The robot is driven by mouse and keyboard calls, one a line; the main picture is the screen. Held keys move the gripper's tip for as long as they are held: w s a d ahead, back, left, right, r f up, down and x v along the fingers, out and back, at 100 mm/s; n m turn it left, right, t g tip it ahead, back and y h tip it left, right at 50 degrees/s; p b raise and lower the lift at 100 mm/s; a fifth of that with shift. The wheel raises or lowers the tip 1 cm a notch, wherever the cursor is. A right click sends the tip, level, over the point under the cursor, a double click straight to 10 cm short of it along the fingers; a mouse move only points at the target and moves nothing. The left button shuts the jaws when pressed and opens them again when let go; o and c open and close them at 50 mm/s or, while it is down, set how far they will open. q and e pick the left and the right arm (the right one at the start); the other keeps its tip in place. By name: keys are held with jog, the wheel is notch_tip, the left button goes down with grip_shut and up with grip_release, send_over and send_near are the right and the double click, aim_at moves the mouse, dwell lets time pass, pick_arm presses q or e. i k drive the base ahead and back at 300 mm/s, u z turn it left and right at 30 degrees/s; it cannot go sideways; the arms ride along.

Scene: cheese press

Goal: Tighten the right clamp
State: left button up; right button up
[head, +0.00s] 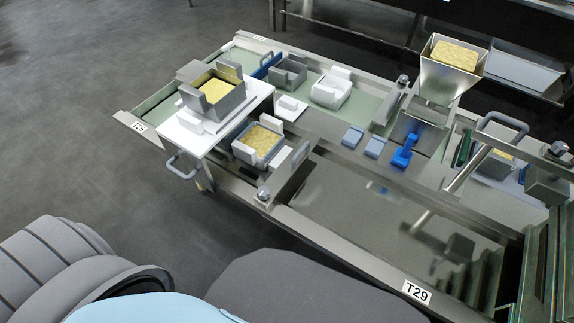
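I cannot tell for certain which part is the right clamp. On the right of the workbench, a metal bar assembly carries a looped grey handle (503,121) and a slanted silver rod (468,169). A similar looped handle (184,166) sits at the left, below a white board (186,131). A blue lever-like piece (404,151) stands on the bench near the middle right. Neither of my grippers shows in the head view.
A grey mould with yellow curd (216,92) rests on the white board. Another curd-filled mould (260,144) stands beside it. A steel hopper (449,71) rises at the back right. A shiny bare steel area (360,205) fills the front.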

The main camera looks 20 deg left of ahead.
aim_at(263, 192)
jog(key=z, duration=0.3)
jog(key=k, duration=0.55)
jog(key=u, duration=1.05)
jog(key=i, duration=0.5)
jog(key=k, duration=1.2)
jog(key=z, duration=0.7)
jog(key=i, duration=0.6)
jog(key=z, duration=0.35)
